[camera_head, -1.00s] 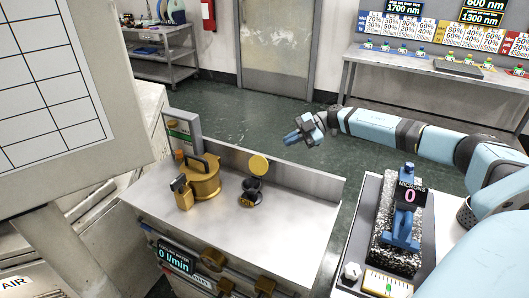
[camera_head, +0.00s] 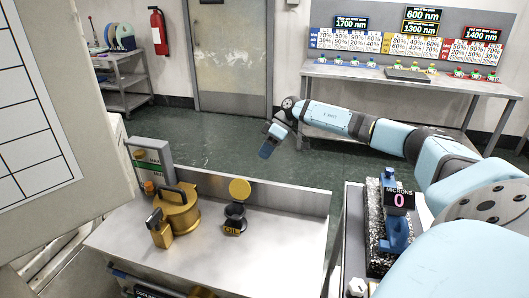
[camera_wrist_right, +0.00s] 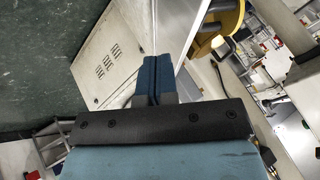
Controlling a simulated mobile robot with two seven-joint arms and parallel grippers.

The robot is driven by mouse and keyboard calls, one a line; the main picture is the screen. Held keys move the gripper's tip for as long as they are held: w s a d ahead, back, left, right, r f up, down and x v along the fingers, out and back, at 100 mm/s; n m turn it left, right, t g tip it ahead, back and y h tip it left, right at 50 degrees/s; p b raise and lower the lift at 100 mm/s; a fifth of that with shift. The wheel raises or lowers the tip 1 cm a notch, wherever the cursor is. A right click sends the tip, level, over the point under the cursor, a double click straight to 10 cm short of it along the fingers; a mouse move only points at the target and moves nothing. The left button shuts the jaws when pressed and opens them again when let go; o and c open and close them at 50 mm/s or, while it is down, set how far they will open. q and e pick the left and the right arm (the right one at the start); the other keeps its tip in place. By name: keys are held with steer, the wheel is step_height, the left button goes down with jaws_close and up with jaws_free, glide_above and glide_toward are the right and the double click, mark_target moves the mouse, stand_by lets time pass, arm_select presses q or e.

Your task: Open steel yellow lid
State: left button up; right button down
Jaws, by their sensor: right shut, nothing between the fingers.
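A yellow-gold round pot (camera_head: 180,218) with a dark arched handle on its lid stands on the steel bench top (camera_head: 262,245). To its right is a small black oil cup (camera_head: 235,214) with a round yellow lid (camera_head: 240,188) standing up at its back. My right gripper (camera_head: 267,148) is beyond the bench's back edge, in the air, pointing down and left. Its blue fingers (camera_wrist_right: 157,80) are together and empty in the right wrist view. It is apart from both yellow things. My left gripper is not in view.
A raised metal backsplash (camera_head: 285,200) runs along the bench's back edge. A side table with a granite block and a microns gauge (camera_head: 398,200) is at the right. A green-and-grey panel (camera_head: 150,165) stands behind the pot. The bench top's right part is clear.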

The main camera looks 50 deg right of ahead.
mark_target(243, 186)
arm_select(q)
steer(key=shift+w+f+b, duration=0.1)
steer(key=shift+b, duration=0.2)
arm_select(e)
steer(key=a+f, duration=0.4)
steer(key=a, duration=0.3)
steer(key=shift+s+a+f, duration=0.25)
steer(key=shift+s+a, duration=0.05)
